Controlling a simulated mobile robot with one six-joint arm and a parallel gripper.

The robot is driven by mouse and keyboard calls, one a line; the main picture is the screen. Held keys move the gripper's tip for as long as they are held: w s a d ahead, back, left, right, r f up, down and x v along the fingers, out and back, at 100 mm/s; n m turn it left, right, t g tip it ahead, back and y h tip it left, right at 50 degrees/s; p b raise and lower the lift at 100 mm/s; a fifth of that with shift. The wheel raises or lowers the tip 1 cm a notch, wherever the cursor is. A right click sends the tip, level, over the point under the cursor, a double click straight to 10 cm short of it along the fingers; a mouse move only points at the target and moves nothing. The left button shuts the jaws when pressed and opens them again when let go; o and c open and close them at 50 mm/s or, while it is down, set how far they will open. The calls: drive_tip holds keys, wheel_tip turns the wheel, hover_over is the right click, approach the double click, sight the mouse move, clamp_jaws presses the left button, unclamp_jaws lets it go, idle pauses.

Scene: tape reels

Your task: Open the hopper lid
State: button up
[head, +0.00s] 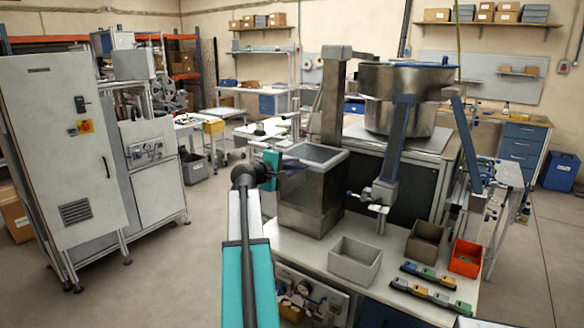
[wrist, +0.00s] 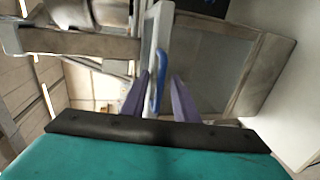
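The hopper (head: 310,205) is a brushed-metal box on the bench, with a pale grey top inside a light rim. In the wrist view, its grey side wall (wrist: 212,72) fills the right of centre. The lid (wrist: 153,35) shows there as a thin, pale panel seen nearly edge-on and looks closed along the hopper's top. A blue handle (wrist: 158,85) sits at its near edge. My gripper (head: 293,164) is at the hopper's upper left edge. Its two purple fingers (wrist: 159,98) are apart, one on each side of the handle, with gaps visible. Contact is not visible.
A grey pillar (head: 331,100) rises behind the hopper, and a large metal bowl (head: 400,110) stands to its right. A grey bin (head: 355,262), a brown bin (head: 424,243) and an orange bin (head: 465,258) are on the bench front. Floor is free at left.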

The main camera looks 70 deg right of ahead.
drive_tip(key=c, duration=0.6)
drive_tip(key=shift+f, duration=0.2)
clamp_jaws()
drive_tip(key=shift+r, duration=0.45)
